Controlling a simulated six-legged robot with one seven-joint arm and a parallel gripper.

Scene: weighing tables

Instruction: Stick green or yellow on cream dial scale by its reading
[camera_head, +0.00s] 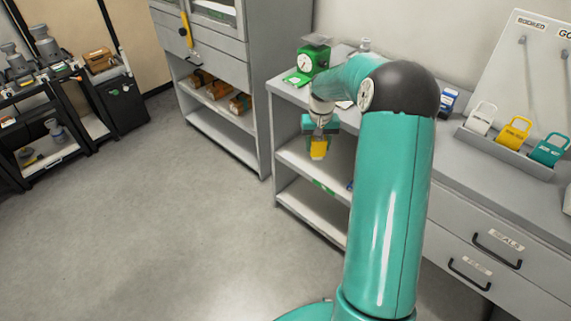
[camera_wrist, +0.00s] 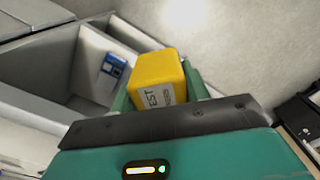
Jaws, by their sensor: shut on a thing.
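My gripper (camera_head: 319,143) is shut on a yellow block (camera_head: 319,149), held in front of the grey shelf unit. In the wrist view, the yellow block (camera_wrist: 158,80) sits between the green fingers (camera_wrist: 160,92). It has a pale label, partly readable as "TEST".
A tray (camera_head: 513,145) with white, yellow and teal tags stands at the counter's right, below a board. Drawers (camera_head: 497,243) are under it. Shelves (camera_head: 225,130) with boxes and a black cabinet (camera_head: 122,108) stand at the left. The floor between is clear.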

